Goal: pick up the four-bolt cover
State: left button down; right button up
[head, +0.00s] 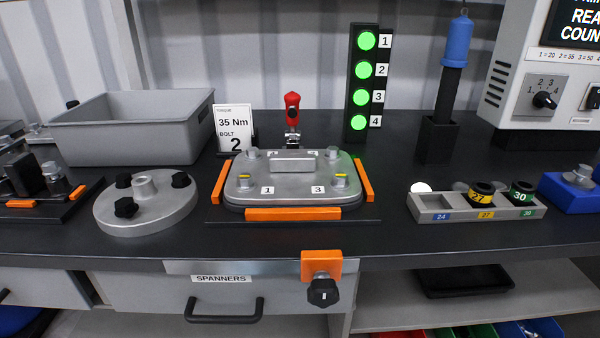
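The four-bolt cover (291,179) is a grey rounded rectangular plate with a raised block in its middle. It sits flat in the fixture at the centre of the bench. A bolt shows at each of its corners, the front two with yellow marks, beside labels 1 and 3. Orange strips (293,214) border it at the front, left and right. Neither of my grippers is in the head view.
A round grey flange (147,205) with black knobs and a grey bin (135,130) are at left. A red-handled clamp (292,115) stands behind the cover. A socket rack (476,208), a blue-topped tool (455,70) and a control box (545,85) are at right.

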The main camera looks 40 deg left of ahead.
aim_at(282, 178)
jog(key=k+j, duration=0.15)
jog(key=j, duration=0.2)
jog(key=k+j+u, duration=0.1)
jog(key=j, duration=0.2)
jog(key=k+j, duration=0.15)
jog(key=j, duration=0.2)
jog(key=k+j+u, duration=0.15)
jog(key=j, duration=0.55)
jog(key=k+u, duration=0.05)
